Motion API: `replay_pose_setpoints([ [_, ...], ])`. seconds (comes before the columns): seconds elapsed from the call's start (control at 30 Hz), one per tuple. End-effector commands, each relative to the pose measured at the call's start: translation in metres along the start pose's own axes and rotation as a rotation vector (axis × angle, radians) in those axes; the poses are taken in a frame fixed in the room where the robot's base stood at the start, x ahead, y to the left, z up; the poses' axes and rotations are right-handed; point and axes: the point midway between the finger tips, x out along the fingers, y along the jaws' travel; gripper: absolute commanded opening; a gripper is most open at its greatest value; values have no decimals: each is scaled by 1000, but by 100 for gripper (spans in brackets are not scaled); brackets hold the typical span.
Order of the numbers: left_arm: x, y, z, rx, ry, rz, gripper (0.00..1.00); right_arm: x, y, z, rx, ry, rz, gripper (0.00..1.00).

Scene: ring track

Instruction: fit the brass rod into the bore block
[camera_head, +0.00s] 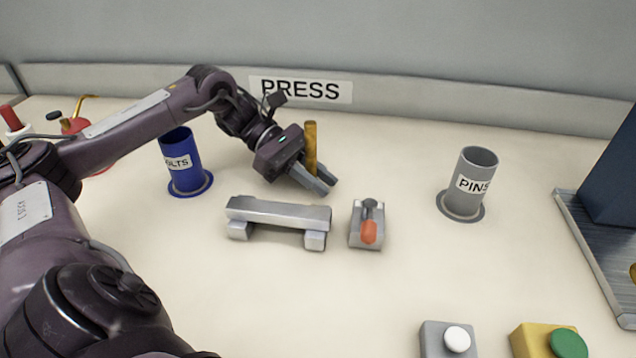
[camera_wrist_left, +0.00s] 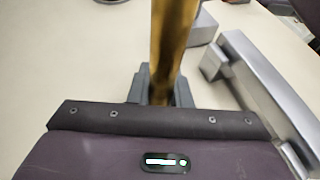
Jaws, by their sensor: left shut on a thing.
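The brass rod (camera_head: 311,143) stands near upright in my left gripper (camera_head: 320,182), which is shut on its lower part. The fingers are behind the grey bar on two feet, and I cannot tell whether the rod's lower end touches the table. In the left wrist view the rod (camera_wrist_left: 172,45) runs up between the fingers (camera_wrist_left: 160,88) and out of the top of the picture. No block with a plainly visible bore shows, so I cannot tell which thing is the bore block. My right gripper is not in view.
The grey bar (camera_head: 278,212) and a small grey clamp with a red handle (camera_head: 369,231) stand in front of the gripper. A blue can (camera_head: 181,160) is left, a grey PINS can (camera_head: 468,185) right. A white button (camera_head: 457,339) and green button (camera_head: 568,343) are in front.

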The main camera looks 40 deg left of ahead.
Motion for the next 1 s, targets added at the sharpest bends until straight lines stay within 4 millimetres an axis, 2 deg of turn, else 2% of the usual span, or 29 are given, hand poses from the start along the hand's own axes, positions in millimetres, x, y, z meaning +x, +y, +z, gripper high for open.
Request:
replay_pose_setpoints([
  [0.07,3,0,-8,-2,-1,0,0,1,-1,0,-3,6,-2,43],
  [0.4,4,0,-10,1,-1,0,0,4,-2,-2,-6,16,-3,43],
  [0.43,4,0,-10,0,0,0,19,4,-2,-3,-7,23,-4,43],
  [0.6,4,0,-10,-1,-1,0,39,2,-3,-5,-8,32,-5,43],
  [1.0,-1,1,-7,0,0,2,39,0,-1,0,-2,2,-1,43],
])
